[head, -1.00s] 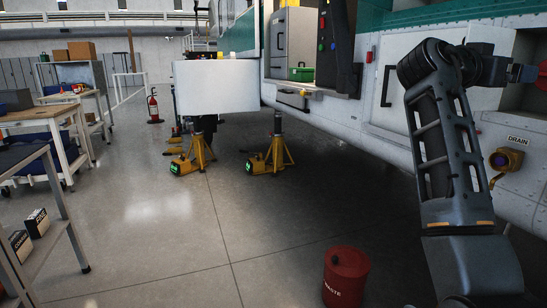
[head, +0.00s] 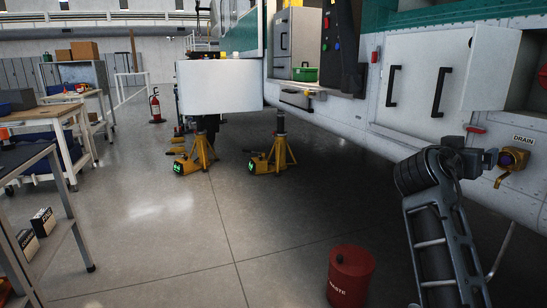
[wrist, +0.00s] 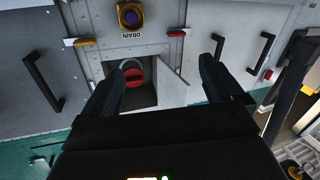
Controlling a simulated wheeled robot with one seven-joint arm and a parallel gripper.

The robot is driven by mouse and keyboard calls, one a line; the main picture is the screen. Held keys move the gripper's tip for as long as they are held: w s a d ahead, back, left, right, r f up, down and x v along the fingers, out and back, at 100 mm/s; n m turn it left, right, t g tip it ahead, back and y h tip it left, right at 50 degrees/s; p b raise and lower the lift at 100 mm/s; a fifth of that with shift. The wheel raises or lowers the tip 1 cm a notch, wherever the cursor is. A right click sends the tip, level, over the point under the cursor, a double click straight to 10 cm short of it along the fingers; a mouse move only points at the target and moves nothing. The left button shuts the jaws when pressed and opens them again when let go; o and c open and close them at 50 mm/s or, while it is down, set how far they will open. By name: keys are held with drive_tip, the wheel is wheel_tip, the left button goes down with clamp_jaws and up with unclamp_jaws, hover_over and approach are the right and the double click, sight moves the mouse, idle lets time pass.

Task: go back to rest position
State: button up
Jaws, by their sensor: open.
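My gripper (wrist: 162,68) is open in the wrist view, its two dark fingers spread wide with nothing between them. Past the fingers, apart from them, is an open compartment in the aircraft's side with a red round part (wrist: 134,76) inside. In the head view my arm is bent at the lower right, in front of the white aircraft side (head: 400,130). The fingers cannot be made out there. The yellow-ringed drain fitting (head: 512,158) is close beside the arm in the picture; it also shows in the wrist view (wrist: 130,15), which is upside down.
A red waste can (head: 350,278) stands on the floor left of my arm. Yellow jacks (head: 272,155) stand under the aircraft. A dark-topped workbench (head: 22,155) lines the left side. The floor (head: 170,225) between is clear.

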drive_tip(key=s+a+f+n+t+y, duration=0.15)
drive_tip(key=s+f, duration=0.25)
drive_tip(key=f, duration=0.4)
drive_tip(key=s+a+f+n+t+y, duration=0.1)
drive_tip(key=s+a+f+n+y, duration=0.25)
drive_tip(key=f, duration=0.35)
drive_tip(key=s+a+f+n+t+y, duration=0.15)
drive_tip(key=s+f, duration=0.25)
drive_tip(key=f, duration=0.4)
drive_tip(key=s+a+f+n+y, duration=0.1)
drive_tip(key=s+a+f+y, duration=0.25)
drive_tip(key=s, duration=0.75)
drive_tip(key=s+a+f+n+y, duration=0.2)
drive_tip(key=s+a+f, duration=0.3)
drive_tip(key=s, duration=0.6)
drive_tip(key=s+a+r+y, duration=0.15)
drive_tip(key=s+r, duration=0.35)
drive_tip(key=s, duration=0.6)
drive_tip(key=s+a+r+y, duration=0.15)
drive_tip(key=s+r, duration=0.25)
drive_tip(key=s, duration=0.7)
wheel_tip(320, 180, up, 21)
drive_tip(key=p, duration=2)
drive_tip(key=shift+a+m+h, duration=0.2)
drive_tip(key=shift+m+h, duration=0.2)
drive_tip(key=shift+m, duration=0.05)
